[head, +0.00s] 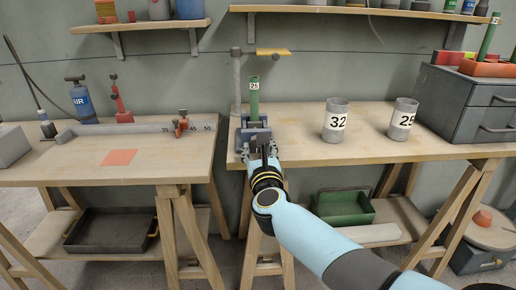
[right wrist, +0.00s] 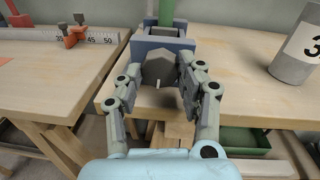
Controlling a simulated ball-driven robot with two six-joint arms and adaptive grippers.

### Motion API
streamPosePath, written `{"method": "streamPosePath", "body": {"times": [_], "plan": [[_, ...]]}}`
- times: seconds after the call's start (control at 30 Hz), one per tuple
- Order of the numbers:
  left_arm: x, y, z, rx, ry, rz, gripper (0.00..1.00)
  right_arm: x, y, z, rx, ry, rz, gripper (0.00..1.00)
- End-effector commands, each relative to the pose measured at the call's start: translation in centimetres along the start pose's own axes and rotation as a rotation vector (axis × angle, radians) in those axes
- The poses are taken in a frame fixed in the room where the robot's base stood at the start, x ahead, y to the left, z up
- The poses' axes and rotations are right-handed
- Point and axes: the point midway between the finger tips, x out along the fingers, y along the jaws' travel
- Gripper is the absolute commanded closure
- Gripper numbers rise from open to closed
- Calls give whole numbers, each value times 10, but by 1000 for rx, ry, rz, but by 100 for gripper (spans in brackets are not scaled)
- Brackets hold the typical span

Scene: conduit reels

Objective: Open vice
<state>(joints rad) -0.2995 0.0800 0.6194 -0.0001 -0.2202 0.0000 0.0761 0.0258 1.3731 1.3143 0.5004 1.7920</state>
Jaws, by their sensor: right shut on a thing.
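The blue-grey vice (head: 246,134) is fixed at the front left edge of the right bench. It also shows in the right wrist view (right wrist: 161,37). A green tube marked 25 (head: 254,103) stands upright at the vice; whether its jaws touch the tube cannot be told. My right gripper (head: 263,148) is at the front of the vice. In the right wrist view, its two fingers (right wrist: 160,78) are shut on the grey vice knob (right wrist: 159,66), one on each side. My left gripper is not in view.
Grey cups marked 32 (head: 336,122) and 25 (head: 403,122) stand right of the vice, before a grey drawer cabinet (head: 480,105). A yellow-topped stand (head: 272,52) rises behind the vice. The left bench holds a ruler (head: 150,127) and an orange square (head: 119,157).

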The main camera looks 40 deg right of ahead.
Motion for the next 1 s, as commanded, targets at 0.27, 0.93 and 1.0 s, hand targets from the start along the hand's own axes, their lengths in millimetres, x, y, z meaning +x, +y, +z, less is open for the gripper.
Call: {"method": "streamPosePath", "body": {"times": [0.27, 0.93, 1.0], "plan": [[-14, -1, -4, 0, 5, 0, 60, 0, 0, 3, -177, 13, 0, 94], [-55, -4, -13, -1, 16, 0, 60, 0, 2, 4, -811, 55, 4, 94], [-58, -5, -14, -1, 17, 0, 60, 0, 2, 4, -876, 59, 5, 94]]}}
